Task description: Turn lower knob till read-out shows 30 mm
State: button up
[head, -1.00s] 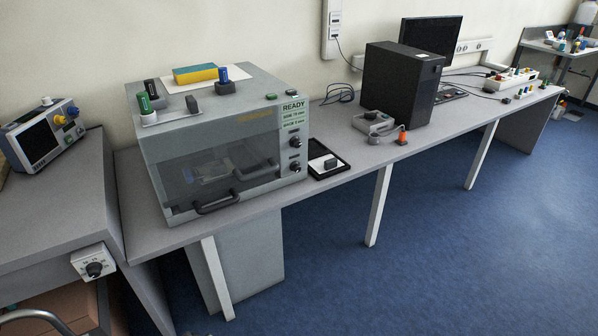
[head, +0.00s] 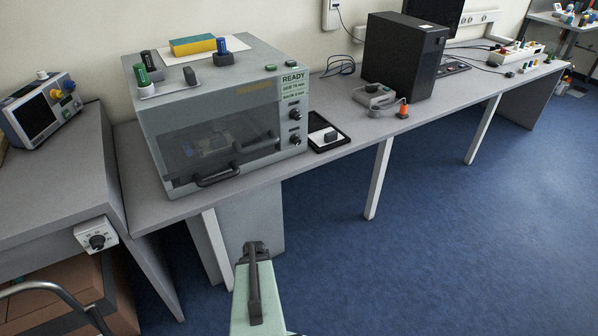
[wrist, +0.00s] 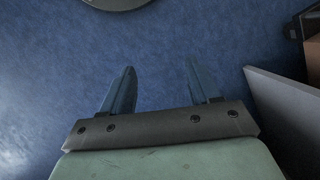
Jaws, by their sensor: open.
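A grey test machine (head: 215,150) with a clear front window stands on the bench. Its right front panel carries a pale green read-out (head: 292,86) with READY on top; the smaller lines are too small to read surely. Below it are two dark knobs, an upper knob (head: 295,114) and a lower knob (head: 295,139). My gripper (head: 250,246) is in front of and below the bench, over the floor and well apart from the knobs. In the wrist view my gripper (wrist: 160,88) has its two fingers spread with nothing between them.
A black tray (head: 346,141) with a small dark block lies right of the machine. A black computer case (head: 402,72) stands farther right. A side bench (head: 60,190) with a dial box (head: 97,240) on its front is at left. Blue floor (head: 420,260) is open.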

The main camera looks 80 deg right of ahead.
jog(key=s+d+r+m+t+h, duration=0.1)
jog(key=s+d+r+m+t, duration=0.15)
jog(key=d, duration=0.45)
jog(key=s+d+r+m+t+h, duration=0.1)
jog(key=s+d+r+m+t, duration=0.2)
jog(key=d, duration=0.5)
jog(key=n+t+h, duration=0.8)
jog(key=n+h, duration=0.4)
jog(key=h, duration=0.2)
send_near(298, 142)
jog(key=x, duration=0.9)
jog(key=shift+w+d+f, duration=0.1)
jog(key=shift+w+d, duration=0.05)
jog(key=shift+d, duration=0.15)
jog(key=shift+c, duration=0.4)
jog(key=c, duration=1)
jog(key=shift+o, duration=0.2)
